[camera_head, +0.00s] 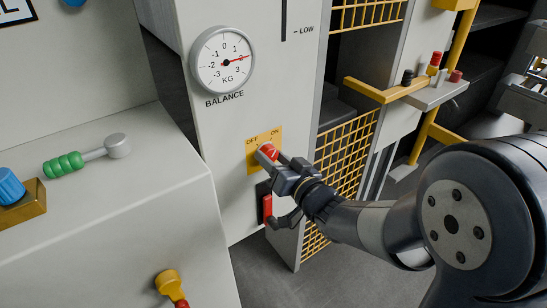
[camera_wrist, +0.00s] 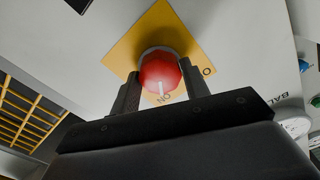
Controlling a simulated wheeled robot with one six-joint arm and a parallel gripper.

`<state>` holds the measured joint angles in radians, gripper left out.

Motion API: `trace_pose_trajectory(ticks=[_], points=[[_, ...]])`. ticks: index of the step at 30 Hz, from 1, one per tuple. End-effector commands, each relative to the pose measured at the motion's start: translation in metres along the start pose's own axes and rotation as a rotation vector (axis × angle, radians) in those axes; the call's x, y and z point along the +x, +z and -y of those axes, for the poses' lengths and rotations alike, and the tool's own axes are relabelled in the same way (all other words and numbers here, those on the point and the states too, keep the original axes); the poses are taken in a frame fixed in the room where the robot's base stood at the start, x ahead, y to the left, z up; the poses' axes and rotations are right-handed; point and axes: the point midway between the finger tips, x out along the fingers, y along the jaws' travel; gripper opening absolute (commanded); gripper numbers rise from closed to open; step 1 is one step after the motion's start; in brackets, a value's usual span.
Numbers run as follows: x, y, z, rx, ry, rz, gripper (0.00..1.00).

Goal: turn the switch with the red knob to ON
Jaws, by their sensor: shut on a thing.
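The red knob (camera_head: 267,152) sits on a yellow plate (camera_head: 252,165) on the pale front panel, with OFF at upper left and ON at upper right. My gripper (camera_head: 273,160) has its fingers on the knob. In the wrist view, the red knob (camera_wrist: 160,72) is between the two dark fingers of my gripper (camera_wrist: 160,92), one on each side. A white mark on the knob points toward the ON lettering in that view. The OFF lettering is partly hidden by a finger there.
A red handle (camera_head: 267,207) in a dark slot lies just below my gripper. A balance dial (camera_head: 223,60) is above. A yellow mesh (camera_head: 345,155) and a small shelf (camera_head: 437,92) are at right. A counter with a green handle (camera_head: 63,164) is at left.

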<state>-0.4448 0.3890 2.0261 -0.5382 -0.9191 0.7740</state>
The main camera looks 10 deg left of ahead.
Motion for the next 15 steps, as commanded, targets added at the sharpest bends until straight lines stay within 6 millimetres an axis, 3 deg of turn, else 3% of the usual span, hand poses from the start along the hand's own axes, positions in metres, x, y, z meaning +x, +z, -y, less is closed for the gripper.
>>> trace_pose_trajectory(ticks=[10, 11, 15], points=[[-0.0002, 0.0007, -0.0003, 0.005, 0.001, 0.001, 0.21], [-0.0002, 0.0007, -0.0003, 0.005, 0.001, 0.001, 0.44], [-0.0002, 0.0005, -0.0003, 0.004, 0.001, 0.001, 0.56]])
